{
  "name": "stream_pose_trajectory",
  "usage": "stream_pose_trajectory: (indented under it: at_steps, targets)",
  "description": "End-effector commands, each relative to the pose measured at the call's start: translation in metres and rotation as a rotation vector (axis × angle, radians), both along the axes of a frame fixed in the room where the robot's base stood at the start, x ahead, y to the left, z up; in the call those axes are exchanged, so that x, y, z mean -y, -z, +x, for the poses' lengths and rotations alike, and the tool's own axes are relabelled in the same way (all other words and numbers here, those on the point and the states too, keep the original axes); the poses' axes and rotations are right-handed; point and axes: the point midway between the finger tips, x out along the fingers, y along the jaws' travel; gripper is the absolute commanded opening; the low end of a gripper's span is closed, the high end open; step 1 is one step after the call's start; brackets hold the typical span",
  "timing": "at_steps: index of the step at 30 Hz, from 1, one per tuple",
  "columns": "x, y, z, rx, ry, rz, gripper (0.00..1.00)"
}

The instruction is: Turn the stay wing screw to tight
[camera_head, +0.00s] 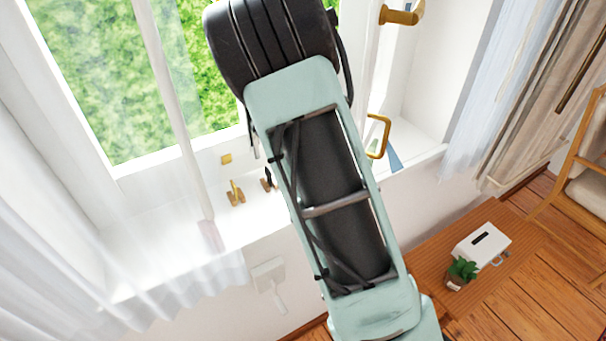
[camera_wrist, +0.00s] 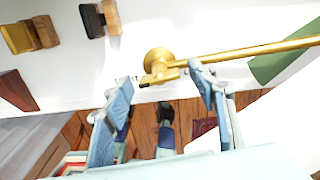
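The brass stay shows in the wrist view as a long bar (camera_wrist: 260,49) running to the right from a round brass boss. The wing screw (camera_wrist: 159,76) appears to be the small brass piece at that boss. My gripper (camera_wrist: 161,75) is open, with one blue-grey finger left of the brass piece and the other right of it, near the bar. Nothing is clearly pinched; I cannot tell whether a finger touches the brass. In the head view my arm hides the gripper and the screw.
Small brass and wooden blocks (camera_head: 235,192) sit on the white window sill (camera_head: 170,225), left of my arm. A brass loop handle (camera_head: 378,137) is just right of it. A white box (camera_head: 482,245) and potted plant (camera_head: 461,273) stand on a wooden surface lower right.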

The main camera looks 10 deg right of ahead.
Motion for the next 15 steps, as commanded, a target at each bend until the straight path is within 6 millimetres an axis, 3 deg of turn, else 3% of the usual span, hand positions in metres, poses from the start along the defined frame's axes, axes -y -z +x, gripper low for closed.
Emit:
stream_pose_trajectory:
  at_steps: [8,15]
  targets:
    - [0.0,-0.001,0.0,0.0,-0.001,0.001,0.54]
    - [-0.001,-0.034,0.001,0.005,-0.003,0.001,0.54]
